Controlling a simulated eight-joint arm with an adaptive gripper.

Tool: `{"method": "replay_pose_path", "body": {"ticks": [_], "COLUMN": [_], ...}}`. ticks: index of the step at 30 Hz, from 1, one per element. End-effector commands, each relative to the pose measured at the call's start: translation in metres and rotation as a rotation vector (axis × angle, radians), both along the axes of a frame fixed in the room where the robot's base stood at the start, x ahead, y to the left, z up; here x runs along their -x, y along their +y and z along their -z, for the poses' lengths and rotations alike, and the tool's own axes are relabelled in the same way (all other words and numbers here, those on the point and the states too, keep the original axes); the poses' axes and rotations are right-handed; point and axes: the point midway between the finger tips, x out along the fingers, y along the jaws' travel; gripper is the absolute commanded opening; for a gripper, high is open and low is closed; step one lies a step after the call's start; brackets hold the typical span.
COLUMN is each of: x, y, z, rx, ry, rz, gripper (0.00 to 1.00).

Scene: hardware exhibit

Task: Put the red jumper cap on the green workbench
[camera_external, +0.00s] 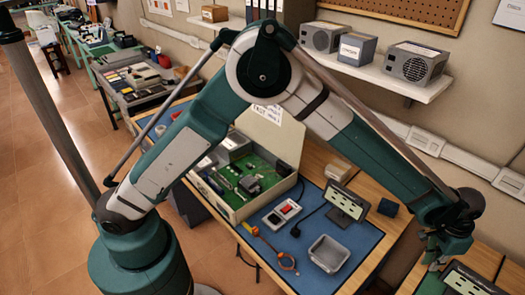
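My gripper (440,262) hangs at the lower right, beyond the right side of the blue mat. Its fingers are small and partly hidden, so I cannot tell if they are open or shut. A small red piece (288,208) shows on a white block (281,214) on the mat; I cannot tell whether it is the jumper cap. My gripper is well to its right. Green-edged benches stand at the upper left, one with a green top edge (102,48); I cannot tell which is the green workbench.
The blue mat (352,236) covers a wooden table. On it are an open case (240,207) with a green circuit board (240,180), a grey tray (328,254), a dark display (346,204) and an orange-handled tool (287,263). A wall shelf (400,82) holds grey boxes.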

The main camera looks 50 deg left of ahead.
Motion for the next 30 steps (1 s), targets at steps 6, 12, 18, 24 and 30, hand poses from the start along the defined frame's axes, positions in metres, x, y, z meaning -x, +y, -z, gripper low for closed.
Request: {"method": "replay_pose_path", "body": {"ticks": [6, 12, 18, 24, 30], "x": [0.000, 0.000, 0.000, 0.000, 0.000], "y": [0.000, 0.000, 0.000, 0.000, 0.000], "z": [0.008, 0.032, 0.045, 0.045, 0.047], "rx": [0.000, 0.000, 0.000, 0.000, 0.000], "ry": [0.000, 0.000, 0.000, 0.000, 0.000], "rz": [0.000, 0.000, 0.000, 0.000, 0.000], "gripper": [0.04, 0.04, 0.04, 0.04, 0.04]}}
